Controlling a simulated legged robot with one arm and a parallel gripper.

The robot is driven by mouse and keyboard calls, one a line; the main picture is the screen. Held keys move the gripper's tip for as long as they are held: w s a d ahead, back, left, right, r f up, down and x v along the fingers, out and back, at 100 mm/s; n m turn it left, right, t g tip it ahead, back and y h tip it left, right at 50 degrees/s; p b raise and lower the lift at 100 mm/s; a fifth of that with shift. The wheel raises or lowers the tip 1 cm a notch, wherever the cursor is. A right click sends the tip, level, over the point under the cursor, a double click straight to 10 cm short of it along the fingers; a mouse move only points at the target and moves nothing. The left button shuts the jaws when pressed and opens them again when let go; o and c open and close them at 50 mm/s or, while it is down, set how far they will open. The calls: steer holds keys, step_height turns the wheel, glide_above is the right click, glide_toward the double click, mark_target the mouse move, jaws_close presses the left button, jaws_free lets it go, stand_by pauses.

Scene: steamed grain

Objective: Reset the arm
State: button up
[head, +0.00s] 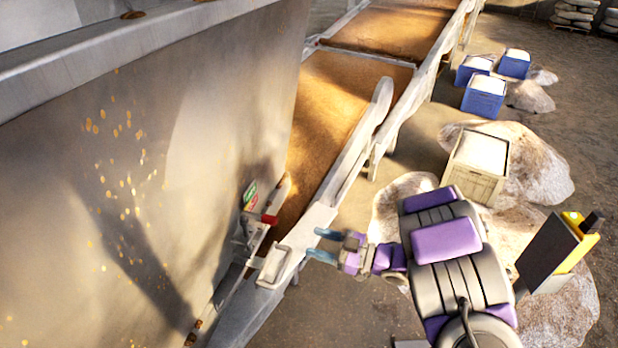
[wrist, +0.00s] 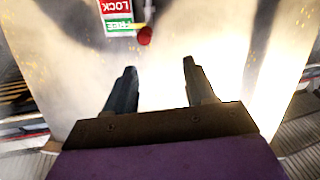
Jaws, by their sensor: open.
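My gripper (head: 322,244) is open, with two blue-grey fingers pointing left towards the conveyor's near end in the head view. In the wrist view my gripper (wrist: 158,82) shows its two fingers apart with nothing between them. Beyond the fingers is a red knob (wrist: 145,36) beside a red and green sign (wrist: 117,14) reading LOCK and FREE. In the head view the red knob (head: 269,219) and the sign (head: 250,193) sit at the side of the large metal hopper. My gripper is apart from the knob. My purple and grey arm (head: 445,240) reaches in from the lower right.
The large metal hopper (head: 190,130) fills the left. The conveyor (head: 335,120) carries brown grain beside it. Blue crates (head: 484,97) and a beige crate (head: 478,165) with white contents stand at right among pale heaps (head: 535,165). A dark panel with yellow edges (head: 552,252) stands at the lower right.

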steer(key=w+d+r+m+t+h, duration=0.3)
steer(key=w+d+r+t+h, duration=0.1)
steer(key=w+d+h, duration=0.75)
steer(key=s+d+r+m+g+h, duration=0.2)
steer(key=s+d+r+m+h, duration=0.6)
steer(key=s+d, duration=0.25)
steer(key=s+a+m+g+y, duration=0.1)
steer(key=s+a+g, duration=0.2)
steer(key=s, duration=0.9)
steer(key=s+a+m+g+y, duration=0.1)
steer(key=s+a+g, duration=0.3)
steer(key=s+a, duration=0.4)
steer(key=s+a+m+g+y, duration=0.1)
steer(key=s+a+g, duration=0.3)
steer(key=s, duration=1.2)
steer(key=shift+s+a+f+m, duration=0.15)
steer(key=shift+a+f+m, duration=0.25)
steer(key=shift+a, duration=0.3)
